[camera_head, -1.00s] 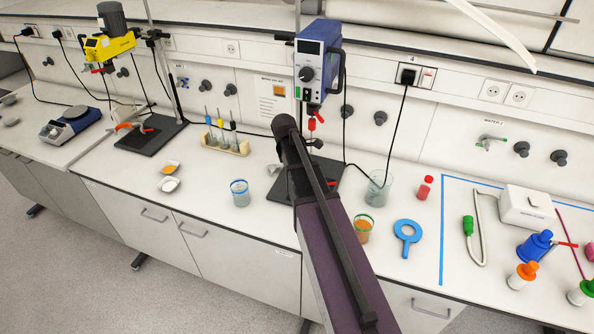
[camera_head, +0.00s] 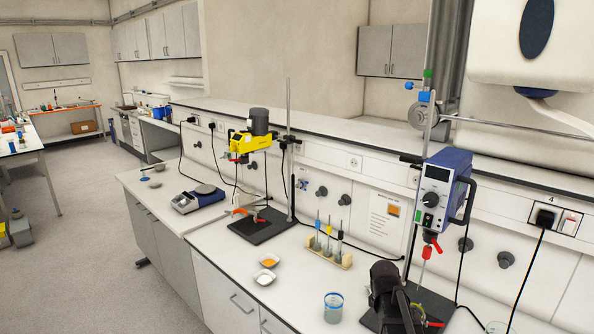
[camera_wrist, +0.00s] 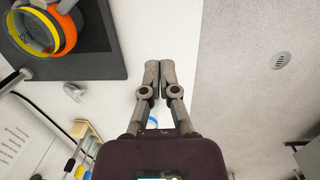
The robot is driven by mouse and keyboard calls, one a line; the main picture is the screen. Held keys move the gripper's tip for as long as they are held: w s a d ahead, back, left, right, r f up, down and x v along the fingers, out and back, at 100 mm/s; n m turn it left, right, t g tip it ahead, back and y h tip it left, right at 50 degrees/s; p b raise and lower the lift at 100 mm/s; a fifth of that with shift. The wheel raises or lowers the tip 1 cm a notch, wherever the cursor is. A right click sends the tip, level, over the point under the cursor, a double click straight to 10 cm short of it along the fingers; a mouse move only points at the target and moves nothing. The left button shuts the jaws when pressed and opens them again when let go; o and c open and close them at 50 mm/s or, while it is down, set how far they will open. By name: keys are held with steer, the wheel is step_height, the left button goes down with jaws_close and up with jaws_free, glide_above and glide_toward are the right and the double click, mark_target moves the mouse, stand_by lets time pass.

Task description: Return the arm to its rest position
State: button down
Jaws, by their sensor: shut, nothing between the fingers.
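My gripper (camera_wrist: 152,85) shows in the wrist view with its two fingers together and nothing between them. It hangs over the white bench top (camera_wrist: 100,100), close to the bench's front edge. In the head view only part of my dark arm shows at the lower right, in front of the blue stirrer (camera_head: 440,195) and its black base. My fingertips cannot be made out there.
A glass beaker (camera_head: 333,307) stands left of my arm. A yellow stirrer (camera_head: 245,142) and a balance (camera_head: 197,198) stand farther left. The floor (camera_head: 90,250) at left is open.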

steer(key=s+a+f+m+y+b, duration=0.1)
steer(key=s+a+f+m+b, duration=0.3)
steer(key=s+a+m, duration=0.4)
steer(key=shift+s+f+m, duration=0.45)
steer(key=shift+s+m, duration=0.15)
steer(key=shift+s, duration=0.35)
